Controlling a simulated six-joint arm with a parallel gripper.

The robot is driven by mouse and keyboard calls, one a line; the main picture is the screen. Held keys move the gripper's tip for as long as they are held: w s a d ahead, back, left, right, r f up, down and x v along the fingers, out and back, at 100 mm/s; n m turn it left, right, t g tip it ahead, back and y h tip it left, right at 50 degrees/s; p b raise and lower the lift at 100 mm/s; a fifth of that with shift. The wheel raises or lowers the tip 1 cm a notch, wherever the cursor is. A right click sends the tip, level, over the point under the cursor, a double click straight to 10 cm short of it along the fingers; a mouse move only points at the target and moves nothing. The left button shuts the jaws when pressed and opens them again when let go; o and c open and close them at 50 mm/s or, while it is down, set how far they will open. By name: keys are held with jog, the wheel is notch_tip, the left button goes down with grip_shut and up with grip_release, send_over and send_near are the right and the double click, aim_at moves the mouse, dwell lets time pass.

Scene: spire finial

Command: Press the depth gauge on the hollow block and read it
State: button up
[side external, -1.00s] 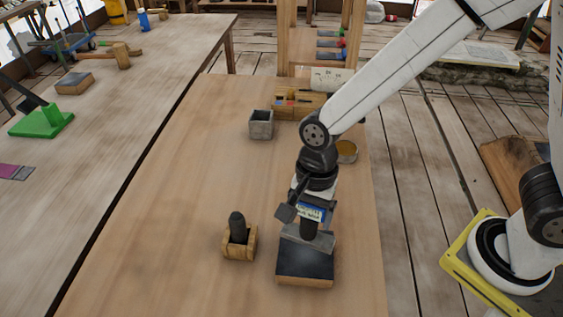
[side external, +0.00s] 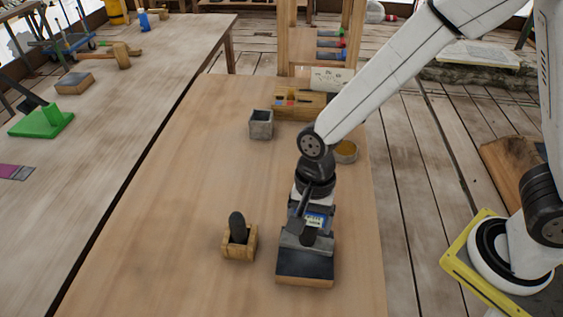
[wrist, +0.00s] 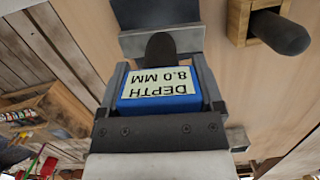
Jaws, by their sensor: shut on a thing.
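My gripper (side external: 308,236) is shut on the blue depth gauge (wrist: 165,100), whose display reads DEPTH 8.0 MM, upside down in the wrist view. The gauge's blue body also shows in the side view (side external: 316,219). A dark rounded part (wrist: 160,48) shows beyond it, over a grey strip beside a dark-topped board with a wooden edge (side external: 305,268). I cannot tell whether the gauge touches that strip. A grey hollow block (side external: 261,124), open at the top, stands apart, farther back on the table.
A small wooden holder with a dark upright rod (side external: 238,228) stands left of the board. A wooden tray (side external: 298,107) and a round yellowish dish (side external: 346,151) lie farther back. The table (side external: 170,200) is clear at left. A second bench (side external: 90,150) stands beyond it.

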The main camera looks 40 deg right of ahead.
jog(key=shift+f, duration=1.2)
jog(key=o, duration=1.3)
jog(key=shift+w+d+r, duration=0.1)
jog(key=shift+d+r, duration=0.05)
jog(key=shift+r, duration=1.15)
jog(key=shift+w+d+r, duration=0.15)
jog(key=shift+r, duration=1.1)
jog(key=shift+w+d+r, duration=0.1)
jog(key=shift+d+r, duration=0.05)
jog(key=shift+r, duration=1.15)
